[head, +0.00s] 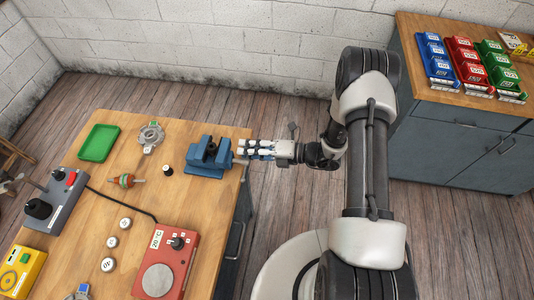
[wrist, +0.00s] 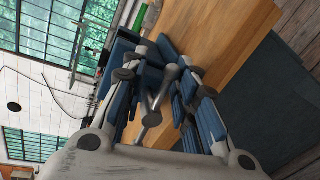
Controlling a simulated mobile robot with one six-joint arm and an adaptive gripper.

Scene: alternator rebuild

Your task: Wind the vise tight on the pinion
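The blue vise (head: 206,160) stands at the right edge of the wooden bench. My gripper (head: 241,147) reaches in from the right to the handle side of the vise. In the wrist view, the grey vise handle (wrist: 153,105) lies between the two blue-padded fingers of my gripper (wrist: 172,72). The fingers stand apart with gaps beside the handle, and I see no firm grip on it. The vise body (wrist: 118,52) shows beyond the left finger. I cannot make out the pinion between the jaws.
A red hotplate unit (head: 168,262) stands nearer.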

